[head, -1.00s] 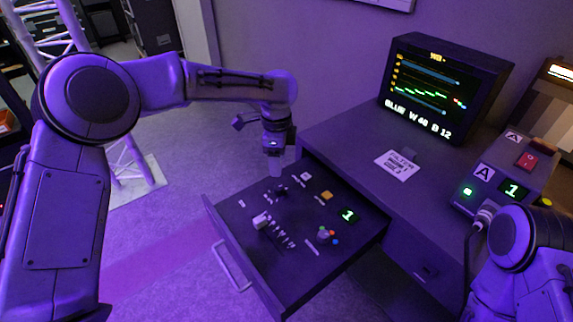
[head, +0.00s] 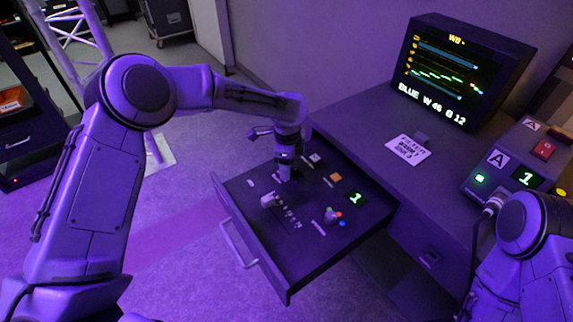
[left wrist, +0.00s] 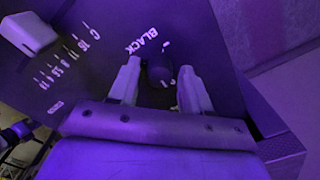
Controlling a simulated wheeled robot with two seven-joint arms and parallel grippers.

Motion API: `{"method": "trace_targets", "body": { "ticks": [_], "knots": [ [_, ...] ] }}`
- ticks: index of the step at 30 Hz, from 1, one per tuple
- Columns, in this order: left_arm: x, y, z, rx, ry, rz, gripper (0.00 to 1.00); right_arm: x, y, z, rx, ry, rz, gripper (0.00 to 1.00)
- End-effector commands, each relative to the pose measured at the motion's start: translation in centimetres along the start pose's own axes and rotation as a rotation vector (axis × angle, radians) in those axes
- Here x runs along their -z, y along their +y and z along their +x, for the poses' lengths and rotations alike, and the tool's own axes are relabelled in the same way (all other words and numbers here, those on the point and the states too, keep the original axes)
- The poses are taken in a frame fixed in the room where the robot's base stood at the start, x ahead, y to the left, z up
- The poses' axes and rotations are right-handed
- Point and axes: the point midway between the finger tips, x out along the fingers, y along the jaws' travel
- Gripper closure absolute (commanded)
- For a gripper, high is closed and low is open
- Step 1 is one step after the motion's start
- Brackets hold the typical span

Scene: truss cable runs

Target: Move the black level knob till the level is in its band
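The black level knob (left wrist: 160,70) is a dark round knob beside the printed word BLACK in the left wrist view. My left gripper (left wrist: 160,88) is open, with one pale finger on each side of the knob; I cannot tell whether they touch it. In the head view my left gripper (head: 287,176) points down at the far part of the open drawer panel and hides the knob. The monitor (head: 460,70) shows coloured level traces and text that seems to read "BLUE W 46 B 12".
The drawer (head: 262,250) also bears a white lever (head: 268,200), an orange button (head: 336,177), a green "1" display (head: 355,198) and a small knob with coloured dots (head: 331,216). A white card (head: 408,150) lies on the desk. A control box (head: 510,180) stands at right.

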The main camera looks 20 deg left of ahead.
Motion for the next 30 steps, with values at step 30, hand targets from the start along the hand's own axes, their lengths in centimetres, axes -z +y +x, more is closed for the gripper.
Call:
{"method": "trace_targets", "body": {
  "ticks": [30],
  "knots": [
    [0.1,-0.1,-0.1,0.0,0.001,-0.379,1.0,2.3,0.5,-5.5,0.0,0.0,0.0,0.0]
  ]
}}
